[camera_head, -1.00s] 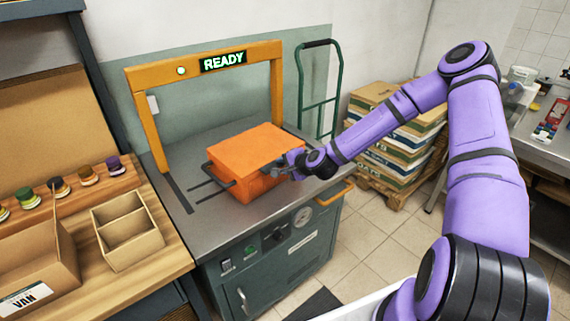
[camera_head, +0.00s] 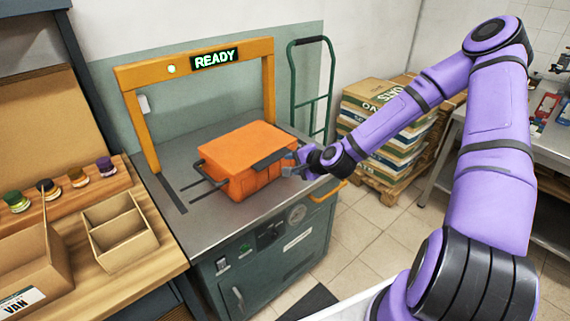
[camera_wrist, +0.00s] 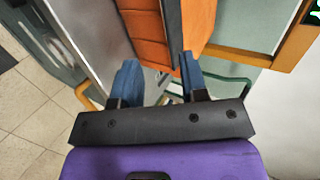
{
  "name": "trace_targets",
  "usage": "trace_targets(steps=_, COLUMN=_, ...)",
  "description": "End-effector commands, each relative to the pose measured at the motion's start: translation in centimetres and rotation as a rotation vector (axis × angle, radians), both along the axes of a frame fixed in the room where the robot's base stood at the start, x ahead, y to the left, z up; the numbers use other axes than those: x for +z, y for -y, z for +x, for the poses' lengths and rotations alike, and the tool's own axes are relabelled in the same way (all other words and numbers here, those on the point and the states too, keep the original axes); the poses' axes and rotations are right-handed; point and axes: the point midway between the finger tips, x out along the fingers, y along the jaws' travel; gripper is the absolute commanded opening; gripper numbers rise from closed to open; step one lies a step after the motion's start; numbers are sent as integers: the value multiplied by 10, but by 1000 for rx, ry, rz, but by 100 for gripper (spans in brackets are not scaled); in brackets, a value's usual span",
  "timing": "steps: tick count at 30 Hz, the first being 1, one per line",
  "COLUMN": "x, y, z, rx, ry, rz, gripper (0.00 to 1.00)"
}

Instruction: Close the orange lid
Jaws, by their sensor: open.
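The orange lid (camera_head: 243,145) lies across the top of an orange box (camera_head: 262,181). I cannot tell whether it is fully down. A dark bar (camera_head: 270,160) runs along the lid's right edge, facing my arm. My gripper (camera_head: 289,167) is at that side, close to the bar. In the wrist view, the gripper's blue fingers (camera_wrist: 160,72) are spread with nothing held between them. The dark bar (camera_wrist: 174,30) reaches down toward the gap, near the right finger, with orange surfaces on both sides. Contact is unclear.
The box stands on a grey machine table (camera_head: 190,222) beside an orange arch (camera_head: 136,79) reading READY. A dark handle (camera_head: 214,180) sticks out at the box's left. A wooden bench (camera_head: 163,262) with cardboard trays is at left. Stacked sacks (camera_head: 372,125) and a green trolley (camera_head: 293,85) stand behind.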

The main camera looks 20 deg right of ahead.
Motion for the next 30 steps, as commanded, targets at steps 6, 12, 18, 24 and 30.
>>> trace_targets(steps=6, x=11, y=7, z=-16, rx=1, ry=1, rz=0, gripper=40)
trace_targets(steps=12, x=12, y=7, z=-18, rx=1, ry=1, rz=0, gripper=40)
trace_targets(steps=18, x=12, y=7, z=-18, rx=1, ry=1, rz=0, gripper=40)
trace_targets(steps=24, x=12, y=7, z=-18, rx=7, ry=0, rz=-7, gripper=40)
trace_targets(steps=30, x=15, y=1, z=-26, rx=104, ry=-37, rz=-119, gripper=40)
